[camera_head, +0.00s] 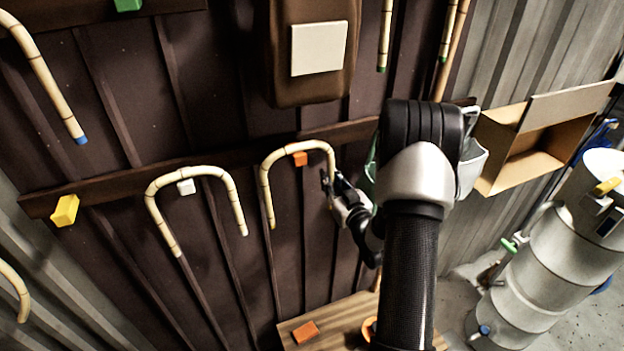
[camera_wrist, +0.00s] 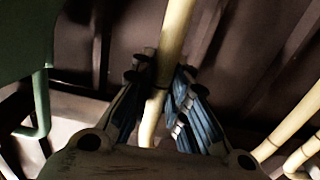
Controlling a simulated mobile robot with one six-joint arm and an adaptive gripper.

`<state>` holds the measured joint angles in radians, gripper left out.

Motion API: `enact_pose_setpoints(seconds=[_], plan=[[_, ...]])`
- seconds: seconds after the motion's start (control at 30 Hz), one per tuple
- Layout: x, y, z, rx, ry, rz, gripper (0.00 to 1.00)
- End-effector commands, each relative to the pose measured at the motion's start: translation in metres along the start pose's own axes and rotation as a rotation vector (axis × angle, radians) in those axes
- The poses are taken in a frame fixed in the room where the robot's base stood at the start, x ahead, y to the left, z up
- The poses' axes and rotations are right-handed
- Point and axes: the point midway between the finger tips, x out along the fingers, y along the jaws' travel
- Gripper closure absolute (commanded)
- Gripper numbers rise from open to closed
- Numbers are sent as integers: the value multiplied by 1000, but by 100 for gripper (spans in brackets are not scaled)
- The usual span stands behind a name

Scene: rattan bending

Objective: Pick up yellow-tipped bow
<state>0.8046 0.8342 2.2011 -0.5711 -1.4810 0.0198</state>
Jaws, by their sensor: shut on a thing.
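A pale bamboo bow (camera_head: 267,190) hangs in a hook shape over an orange peg (camera_head: 300,158) on the dark wall. My gripper (camera_head: 331,182) is at the bow's right leg, below the bend. The wrist view shows my gripper (camera_wrist: 158,92) with its fingers on both sides of the bow's pole (camera_wrist: 174,40), shut on it. The lower part of that leg is hidden behind my arm in the head view.
Another bow (camera_head: 157,213) hangs on a white peg (camera_head: 186,187) to the left. A yellow peg (camera_head: 65,210) is bare. A blue-tipped bow (camera_head: 47,77) hangs upper left. A wooden table (camera_head: 340,318) with an orange block (camera_head: 305,332) stands below. A cardboard box (camera_head: 530,150) is at right.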

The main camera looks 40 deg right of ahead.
Motion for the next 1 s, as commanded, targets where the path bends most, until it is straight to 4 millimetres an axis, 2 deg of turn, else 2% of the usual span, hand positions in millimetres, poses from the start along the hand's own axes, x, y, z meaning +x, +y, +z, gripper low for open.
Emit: enact_pose_setpoints(seconds=[0.17,0.27,0.6,0.67,1.0], plan=[[-3,0,-6,0,1,1,100],[-4,1,-17,-1,3,1,100],[-4,3,-77,-3,5,0,100],[-21,4,-70,2,-3,4,100],[-98,5,-69,2,-1,7,100]])
